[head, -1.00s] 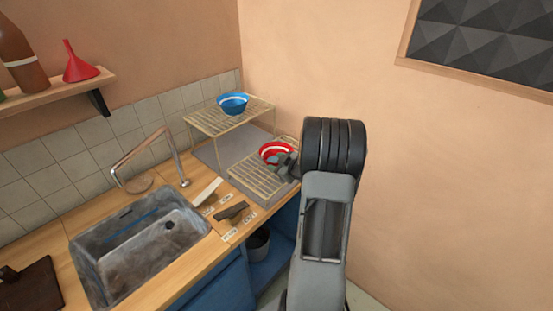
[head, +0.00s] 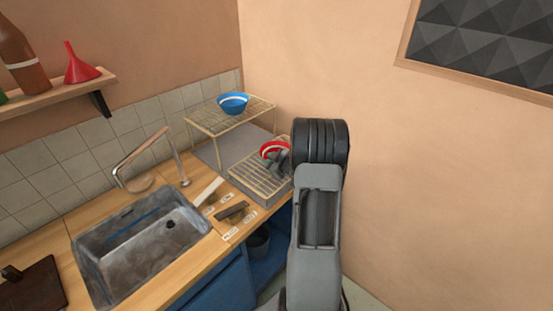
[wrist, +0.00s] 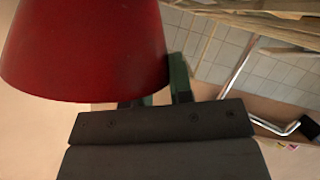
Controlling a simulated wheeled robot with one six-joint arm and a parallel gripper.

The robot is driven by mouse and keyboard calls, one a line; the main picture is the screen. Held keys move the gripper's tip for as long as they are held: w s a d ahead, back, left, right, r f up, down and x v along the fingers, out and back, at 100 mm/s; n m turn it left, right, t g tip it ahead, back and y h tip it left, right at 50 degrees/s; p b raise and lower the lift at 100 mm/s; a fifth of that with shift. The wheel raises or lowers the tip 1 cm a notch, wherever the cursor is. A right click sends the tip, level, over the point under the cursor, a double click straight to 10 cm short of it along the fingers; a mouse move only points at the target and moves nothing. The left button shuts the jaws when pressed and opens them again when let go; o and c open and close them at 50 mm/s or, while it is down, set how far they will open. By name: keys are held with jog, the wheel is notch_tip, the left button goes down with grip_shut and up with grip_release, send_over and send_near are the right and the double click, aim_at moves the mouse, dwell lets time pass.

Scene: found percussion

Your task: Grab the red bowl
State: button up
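The red bowl (head: 270,148), with a white band, sits at the lower wire rack (head: 258,181), partly hidden by my gripper. In the wrist view the red bowl (wrist: 85,45) fills the upper left, very close to the camera. My gripper (head: 278,161) is right at the bowl's near right side. In the wrist view the two dark fingers of my gripper (wrist: 160,88) stand apart with pale background between them. The bowl's edge covers part of the left finger and comes right beside the other. I cannot tell whether they touch it.
A blue bowl (head: 233,103) stands on the raised wire rack (head: 205,123) behind. The sink (head: 140,245) and its faucet (head: 150,155) are to the left. A white block (head: 208,190) and a dark object (head: 232,209) lie on the counter. The wall is close on the right.

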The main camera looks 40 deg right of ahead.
grip_shut()
